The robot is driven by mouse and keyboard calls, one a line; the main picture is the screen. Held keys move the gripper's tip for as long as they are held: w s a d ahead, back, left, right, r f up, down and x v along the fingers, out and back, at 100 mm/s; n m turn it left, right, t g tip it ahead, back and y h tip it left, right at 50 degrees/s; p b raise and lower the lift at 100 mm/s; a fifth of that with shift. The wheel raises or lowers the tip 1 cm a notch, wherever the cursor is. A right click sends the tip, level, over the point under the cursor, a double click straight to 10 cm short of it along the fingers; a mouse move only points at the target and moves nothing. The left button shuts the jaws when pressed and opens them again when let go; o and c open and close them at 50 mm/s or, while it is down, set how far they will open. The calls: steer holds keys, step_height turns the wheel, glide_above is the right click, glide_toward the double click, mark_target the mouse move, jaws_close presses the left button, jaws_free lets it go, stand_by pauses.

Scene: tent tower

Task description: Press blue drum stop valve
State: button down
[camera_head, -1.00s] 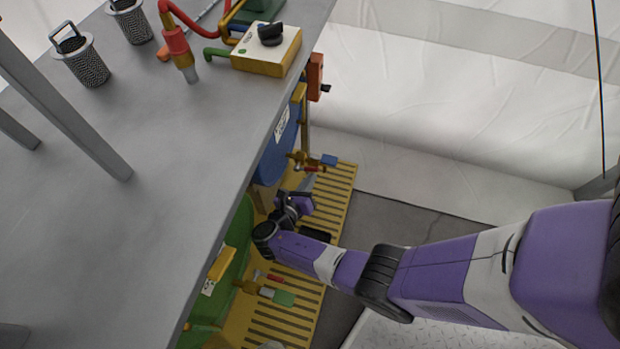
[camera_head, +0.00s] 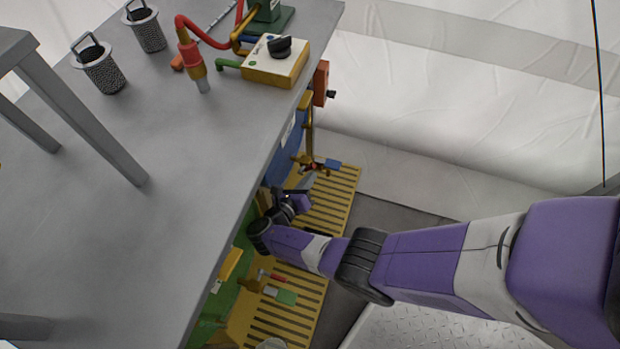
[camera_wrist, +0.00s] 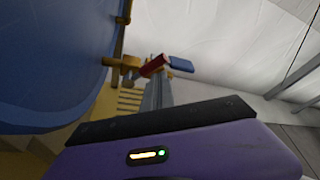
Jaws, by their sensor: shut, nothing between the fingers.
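The blue drum (camera_head: 284,160) stands under the grey table's edge, mostly hidden by it in the head view. It fills the left of the wrist view (camera_wrist: 50,60). Its brass valve (camera_wrist: 124,62) carries a red piece (camera_wrist: 154,65) and a blue piece (camera_wrist: 181,64). The valve also shows small in the head view, with its blue piece (camera_head: 332,164) outward. My gripper (camera_head: 309,181) is shut and empty, just short of the valve. In the wrist view its grey fingers (camera_wrist: 157,88) point at the red and blue pieces. Whether they touch is unclear.
The grey table (camera_head: 120,230) overhangs the drums on the left. A green drum (camera_head: 222,300) with a similar valve (camera_head: 272,290) stands nearer. A yellow slatted platform (camera_head: 290,315) lies below. Open floor (camera_head: 385,215) lies right of the platform.

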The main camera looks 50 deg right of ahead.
steer(key=shift+w, duration=0.1)
stand_by(0.3)
step_height(320, 180, up, 20)
steer(key=p, duration=1.2)
steer(key=shift+p, duration=0.35)
